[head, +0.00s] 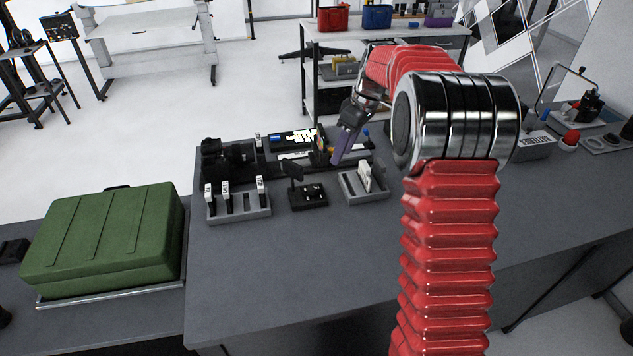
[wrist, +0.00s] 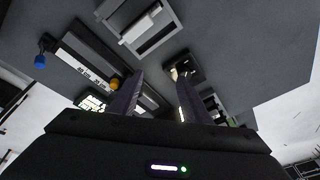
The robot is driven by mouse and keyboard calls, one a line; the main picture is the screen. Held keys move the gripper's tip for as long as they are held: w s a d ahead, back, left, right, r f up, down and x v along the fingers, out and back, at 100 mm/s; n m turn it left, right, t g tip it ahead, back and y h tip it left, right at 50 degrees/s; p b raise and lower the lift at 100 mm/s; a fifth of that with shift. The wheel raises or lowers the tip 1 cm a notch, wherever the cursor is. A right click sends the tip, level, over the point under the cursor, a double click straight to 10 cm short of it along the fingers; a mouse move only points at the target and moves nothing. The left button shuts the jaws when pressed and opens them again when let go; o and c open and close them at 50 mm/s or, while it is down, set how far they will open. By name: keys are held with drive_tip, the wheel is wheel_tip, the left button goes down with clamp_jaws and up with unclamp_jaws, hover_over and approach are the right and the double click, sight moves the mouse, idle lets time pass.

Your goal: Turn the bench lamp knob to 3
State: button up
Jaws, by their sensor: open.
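My gripper (head: 339,158) is over the middle of the grey workbench, pointing down among several small devices. In the wrist view its two dark fingers (wrist: 159,85) are apart, with nothing held between them. A yellow knob-like part (wrist: 115,84) shows just left of the left finger. A blue knob-like part (wrist: 40,61) sits farther left, at the end of a panel with white labels. I cannot tell which part is the bench lamp knob, and no number 3 is readable. A black device with a lit display (head: 292,138) stands behind and left of my gripper.
The grey workbench (head: 290,270) is clear toward the front. Grey holders with upright pieces stand left (head: 240,208) and right (head: 362,186) of a small black stand (head: 308,196). A green case (head: 105,238) lies at the left. A red-knobbed device (head: 569,139) is at the far right.

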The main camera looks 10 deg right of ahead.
sight(314, 186)
drive_tip(key=shift+s+a+r+n+g+y, duration=0.3)
drive_tip(key=shift+a+r+n, duration=0.25)
drive_tip(key=shift+n, duration=1.1)
drive_tip(key=shift+s+a+r+n+g+y, duration=0.25)
drive_tip(key=shift+r+n, duration=0.55)
drive_tip(key=shift+n, duration=0.8)
drive_tip(key=shift+s+a+r+n+g+y, duration=0.15)
drive_tip(key=shift+a+r+n+y, duration=0.35)
drive_tip(key=shift+n, duration=1.15)
drive_tip(key=shift+r, duration=0.1)
drive_tip(key=shift+h, duration=0.25)
drive_tip(key=x, duration=1.3)
drive_tip(key=shift+a+f, duration=0.15)
drive_tip(key=shift+f, duration=0.15)
drive_tip(key=shift+c, duration=0.4)
drive_tip(key=c, duration=1)
drive_tip(key=shift+o, duration=0.2)
